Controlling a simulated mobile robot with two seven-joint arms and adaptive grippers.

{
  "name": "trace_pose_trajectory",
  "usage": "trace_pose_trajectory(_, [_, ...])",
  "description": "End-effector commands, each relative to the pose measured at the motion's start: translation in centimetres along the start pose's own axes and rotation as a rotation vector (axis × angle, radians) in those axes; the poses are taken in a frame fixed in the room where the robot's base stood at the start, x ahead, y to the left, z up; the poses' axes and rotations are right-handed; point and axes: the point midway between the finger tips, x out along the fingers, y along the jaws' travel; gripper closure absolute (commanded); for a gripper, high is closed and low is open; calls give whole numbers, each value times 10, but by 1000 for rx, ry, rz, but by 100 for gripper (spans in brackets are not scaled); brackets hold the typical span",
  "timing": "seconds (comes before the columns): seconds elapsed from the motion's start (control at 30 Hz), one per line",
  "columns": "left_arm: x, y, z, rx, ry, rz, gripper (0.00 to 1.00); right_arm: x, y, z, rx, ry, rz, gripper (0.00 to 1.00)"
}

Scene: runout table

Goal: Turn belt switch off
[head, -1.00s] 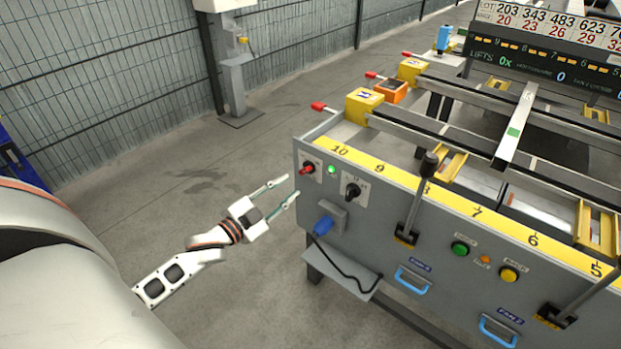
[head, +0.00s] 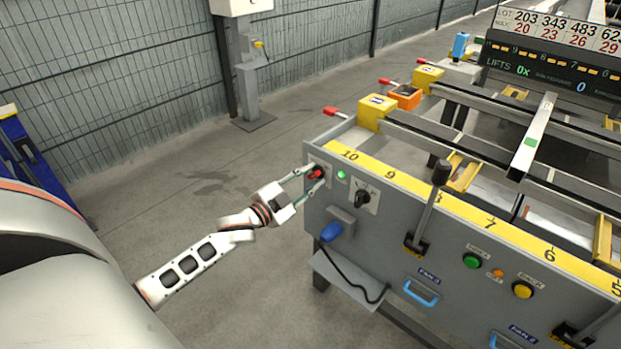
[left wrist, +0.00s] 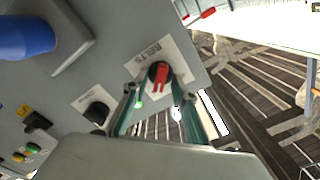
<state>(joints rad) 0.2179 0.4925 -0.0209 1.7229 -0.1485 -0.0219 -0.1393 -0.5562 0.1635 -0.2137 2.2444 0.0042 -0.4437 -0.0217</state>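The belt switch (head: 317,173) is a red rotary knob on a plate at the upper left end of the grey panel (head: 390,228). In the left wrist view the red knob (left wrist: 160,76) sits under the label "BELTS". A green lamp (head: 341,175) beside it is lit. My left gripper (head: 309,180) is open, its two fingers reaching to either side of the knob. In the left wrist view the fingers (left wrist: 158,98) stand apart with the knob between and beyond their tips; I cannot tell whether they touch it. My right gripper is not in view.
A black rotary knob (head: 362,198) sits just right of the belt switch. A blue connector (head: 331,232) sticks out below, with a black cable on a shelf (head: 350,283). A black lever (head: 428,205) stands farther right. The floor to the left is clear.

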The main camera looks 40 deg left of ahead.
Motion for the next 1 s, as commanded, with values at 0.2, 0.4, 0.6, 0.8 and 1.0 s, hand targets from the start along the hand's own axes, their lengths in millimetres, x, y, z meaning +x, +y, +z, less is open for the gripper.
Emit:
trace_pose_trajectory(0.2, [0,0,0,0,0,0,100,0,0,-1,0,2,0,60])
trace_pose_trajectory(0.4, [0,0,0,-2,0,0,100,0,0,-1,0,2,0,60])
trace_pose_trajectory(0.6, [0,-2,-2,-40,1,-2,100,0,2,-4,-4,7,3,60])
trace_pose_trajectory(0.8, [1,-6,-5,-147,4,-5,100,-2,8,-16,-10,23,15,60])
trace_pose_trajectory(1.0, [1,-8,-6,-319,5,-5,100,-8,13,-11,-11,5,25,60])
